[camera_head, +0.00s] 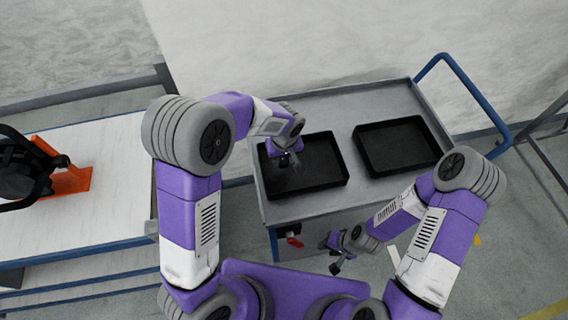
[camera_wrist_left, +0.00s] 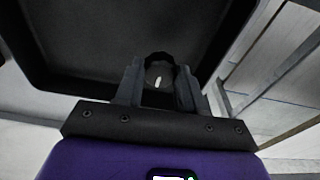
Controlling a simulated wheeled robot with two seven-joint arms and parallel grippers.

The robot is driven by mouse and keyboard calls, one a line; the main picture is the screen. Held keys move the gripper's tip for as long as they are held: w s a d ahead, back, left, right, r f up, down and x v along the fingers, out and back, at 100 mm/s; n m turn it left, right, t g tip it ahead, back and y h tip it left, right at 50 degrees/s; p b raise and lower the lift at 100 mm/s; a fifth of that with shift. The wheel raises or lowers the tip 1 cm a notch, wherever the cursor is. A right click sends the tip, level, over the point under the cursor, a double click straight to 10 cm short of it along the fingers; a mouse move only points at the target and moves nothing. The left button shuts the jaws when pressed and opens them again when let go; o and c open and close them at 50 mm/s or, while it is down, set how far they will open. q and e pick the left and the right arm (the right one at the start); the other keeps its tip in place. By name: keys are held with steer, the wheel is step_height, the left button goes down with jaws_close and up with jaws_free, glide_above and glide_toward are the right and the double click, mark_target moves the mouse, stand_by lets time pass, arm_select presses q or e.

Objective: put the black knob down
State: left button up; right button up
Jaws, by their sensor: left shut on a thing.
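The black knob (camera_wrist_left: 159,75) is between the fingers of my left gripper (camera_wrist_left: 160,85) in the left wrist view, with a small white mark on its face. The gripper is shut on it. In the head view my left gripper (camera_head: 287,163) is over the left black tray (camera_head: 325,182) on the grey cart, where the knob is too small and dark to make out. I cannot tell whether the knob touches the tray floor. My right gripper (camera_head: 336,264) hangs in front of the cart, away from the trays; its fingers are too small to judge.
A second black tray (camera_head: 397,147) sits at the right on the cart (camera_head: 340,114) and looks empty. The cart has a blue handle (camera_head: 470,88). A white table (camera_head: 110,205) at the left holds an orange and black object (camera_head: 68,180).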

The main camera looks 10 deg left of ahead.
mark_target(283, 162)
arm_select(q)
steer(key=shift+f, duration=1.5)
steer(key=shift+f+b, duration=0.1)
steer(key=shift+b, duration=0.25)
steer(key=o, duration=0.6)
steer(key=shift+f, duration=0.1)
steer(key=o, duration=0.4)
steer(key=shift+o, duration=0.2)
steer(key=shift+r, duration=0.2)
steer(key=shift+r, duration=0.35)
step_height(283, 162, up, 11)
steer(key=s+p, duration=0.1)
steer(key=p, duration=0.1)
steer(key=shift+s+d+r, duration=0.15)
steer(key=shift+s+d, duration=0.05)
steer(key=shift+d, duration=0.1)
